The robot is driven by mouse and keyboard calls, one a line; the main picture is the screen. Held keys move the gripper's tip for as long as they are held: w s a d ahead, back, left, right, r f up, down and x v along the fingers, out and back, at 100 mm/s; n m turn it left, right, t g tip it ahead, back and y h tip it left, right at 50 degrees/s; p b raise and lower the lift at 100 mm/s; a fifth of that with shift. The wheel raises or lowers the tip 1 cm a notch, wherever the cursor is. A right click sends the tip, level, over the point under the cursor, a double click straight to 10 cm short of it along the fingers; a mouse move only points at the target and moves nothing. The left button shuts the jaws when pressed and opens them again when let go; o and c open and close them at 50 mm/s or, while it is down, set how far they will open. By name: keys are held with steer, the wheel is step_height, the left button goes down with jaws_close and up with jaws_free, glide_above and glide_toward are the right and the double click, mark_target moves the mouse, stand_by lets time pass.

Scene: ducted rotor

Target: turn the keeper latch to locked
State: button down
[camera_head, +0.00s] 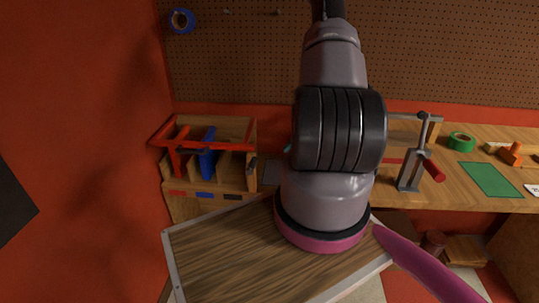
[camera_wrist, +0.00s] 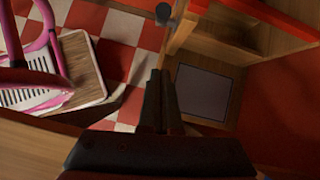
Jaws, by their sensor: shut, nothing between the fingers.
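A wooden slotted rack (camera_head: 237,128) stands on the bench at left in the head view. A red bar (camera_head: 215,140) runs across its front, with red and blue upright pieces behind. A small dark-ended part (camera_head: 252,163) is at the rack's right front edge; I cannot tell for certain whether this is the keeper latch, or how it is turned. In the wrist view, a dark round-ended part (camera_wrist: 163,13) shows at the top, beyond my fingertips and apart from them. My gripper (camera_wrist: 161,76) is shut and empty. In the head view my arm hides it.
A grey square plate (camera_wrist: 202,93) lies beside the rack's wood in the wrist view. A grey stand with a red handle (camera_head: 412,165), a green tape roll (camera_head: 461,141) and a green mat (camera_head: 490,179) are on the bench at right. A red wall (camera_head: 80,150) bounds the left.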

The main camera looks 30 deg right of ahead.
mark_target(253, 164)
steer(key=w+a+f, duration=0.4)
steer(key=a+f, duration=0.2)
steer(key=a, duration=0.2)
steer(key=shift+a+f, duration=0.15)
steer(key=shift+a, duration=0.05)
steer(key=shift+w, duration=0.1)
steer(key=shift+w+a+r+g+h, duration=0.3)
steer(key=shift+w+a+r, duration=0.1)
steer(key=shift+a+r, duration=0.15)
steer(key=shift+w+a+r+g+h, duration=0.2)
steer(key=shift+w+a+r+h, duration=0.15)
steer(key=shift+a, duration=0.25)
steer(key=shift+w+r, duration=0.1)
